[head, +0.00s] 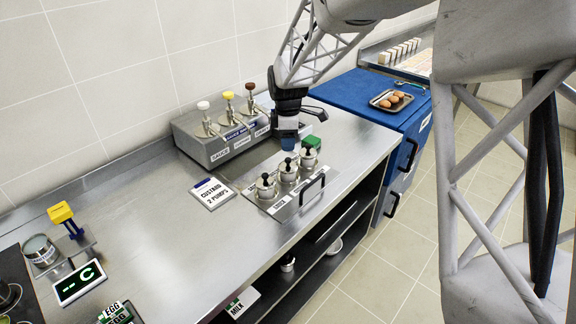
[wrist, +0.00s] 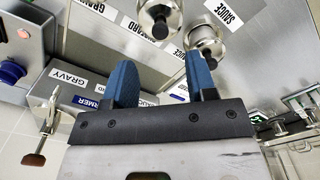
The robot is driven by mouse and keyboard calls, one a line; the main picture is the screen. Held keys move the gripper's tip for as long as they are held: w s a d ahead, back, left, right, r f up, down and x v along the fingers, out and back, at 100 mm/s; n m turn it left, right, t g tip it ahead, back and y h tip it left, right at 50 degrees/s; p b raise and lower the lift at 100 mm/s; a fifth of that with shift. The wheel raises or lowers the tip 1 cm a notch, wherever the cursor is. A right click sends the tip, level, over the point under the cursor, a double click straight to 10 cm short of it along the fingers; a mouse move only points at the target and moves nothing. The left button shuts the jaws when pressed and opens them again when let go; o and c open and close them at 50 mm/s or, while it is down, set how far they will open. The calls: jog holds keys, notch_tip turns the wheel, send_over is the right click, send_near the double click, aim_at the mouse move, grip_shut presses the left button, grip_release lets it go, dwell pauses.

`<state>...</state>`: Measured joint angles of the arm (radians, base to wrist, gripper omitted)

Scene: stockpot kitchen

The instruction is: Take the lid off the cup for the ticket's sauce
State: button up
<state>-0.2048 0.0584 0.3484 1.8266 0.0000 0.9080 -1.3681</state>
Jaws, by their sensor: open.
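The ticket (head: 213,193) lies flat on the counter and reads "CUSTARD 2 PUMPS". Three metal cups with black-knobbed lids stand in a row on a steel plate: a left cup (head: 266,187), a middle cup (head: 288,172) and a right cup (head: 308,158). All three lids are on. My gripper (head: 287,143) is open and empty, appearing just behind the middle cup in the head view. In the wrist view its blue fingers (wrist: 163,80) are apart, with two lidded cups (wrist: 207,42) beyond them; the third is not clearly visible.
A steel pump dispenser (head: 222,140) with white, yellow and brown knobs stands by the wall, behind the cups. A green block (head: 312,142) is close to the right cup. A handle (head: 313,187) rises at the plate's front. The counter left of the ticket is largely clear.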

aim_at(288, 159)
jog(key=shift+f, duration=1.3)
jog(key=shift+d+f, duration=0.1)
jog(key=shift+f, duration=2.5)
grip_shut()
